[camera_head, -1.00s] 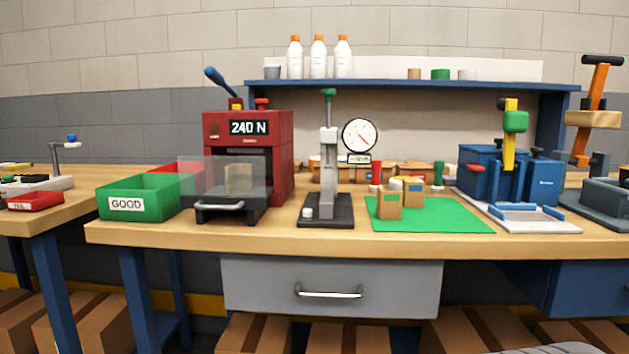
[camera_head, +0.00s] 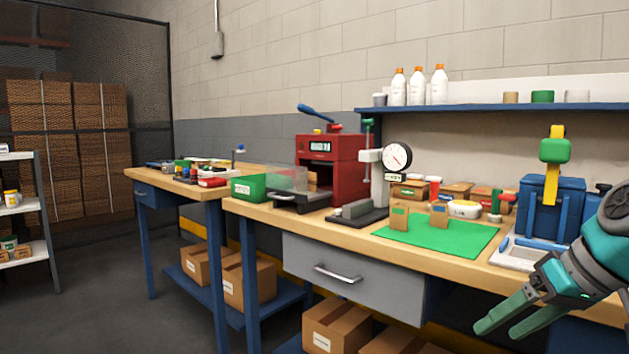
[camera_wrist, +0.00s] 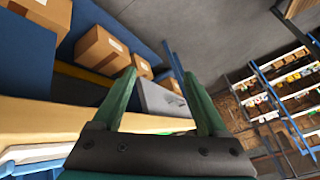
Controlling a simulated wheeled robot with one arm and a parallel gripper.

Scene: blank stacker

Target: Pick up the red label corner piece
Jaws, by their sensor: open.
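Two small upright cardboard corner pieces stand on the green mat (camera_head: 455,238) on the workbench: one at the left (camera_head: 399,218) and one a little farther back at the right (camera_head: 439,214). Each has a small label, too small for me to tell which is red. My gripper (camera_head: 498,331) is at the lower right in the head view, open and empty, in front of the bench and apart from the pieces. In the wrist view its two fingers (camera_wrist: 158,85) are spread with nothing between them; no corner piece shows there.
A blue device (camera_head: 551,208) with a yellow lever stands right of the mat. A gauge stand (camera_head: 367,180), a red press (camera_head: 333,160) and a green bin (camera_head: 248,187) stand to the left. Boxes and small jars line the mat's back. A drawer (camera_head: 340,275) is below.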

